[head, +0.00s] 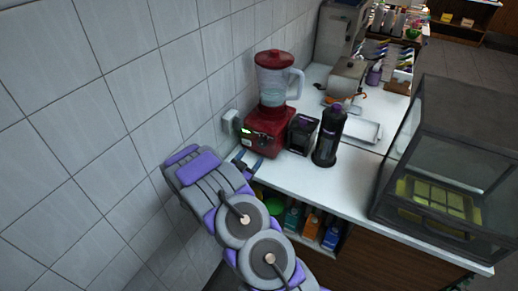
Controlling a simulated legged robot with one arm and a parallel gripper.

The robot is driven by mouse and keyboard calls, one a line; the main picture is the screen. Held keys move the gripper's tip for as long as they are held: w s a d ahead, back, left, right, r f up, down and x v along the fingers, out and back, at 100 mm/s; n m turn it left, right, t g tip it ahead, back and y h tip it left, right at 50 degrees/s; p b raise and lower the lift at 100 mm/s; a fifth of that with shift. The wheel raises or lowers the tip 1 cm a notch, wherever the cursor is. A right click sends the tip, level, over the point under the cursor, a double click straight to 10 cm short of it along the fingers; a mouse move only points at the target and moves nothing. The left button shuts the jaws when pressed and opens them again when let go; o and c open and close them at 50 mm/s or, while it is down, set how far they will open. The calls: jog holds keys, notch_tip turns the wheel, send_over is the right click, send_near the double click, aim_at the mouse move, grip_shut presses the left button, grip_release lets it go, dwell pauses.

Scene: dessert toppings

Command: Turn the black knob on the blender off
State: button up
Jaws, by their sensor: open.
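The blender stands on the white counter against the tiled wall, with a red base (268,133), a clear jar (272,88) with a white handle and a red lid (274,59). Small green lights show on the front of its base. The black knob is too small to make out clearly there. My gripper (248,164) is at the counter's left end, just in front of and below the blender's base, partly hidden by my arm. Its jaws are open, and nothing shows between them. I cannot tell whether it touches the base.
A black box (301,134) and a dark bottle (329,137) stand right of the blender. A glass display case (447,165) fills the counter's right end. A wall socket (230,122) is left of the base. Shelves with colored cartons (311,224) lie below. The counter's front middle is clear.

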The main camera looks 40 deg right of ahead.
aim_at(260, 146)
jog(key=b+x, duration=0.1)
jog(key=x, duration=0.6)
jog(key=shift+w+d, duration=0.1)
jog(key=shift+d, duration=0.05)
jog(key=c, duration=1.1)
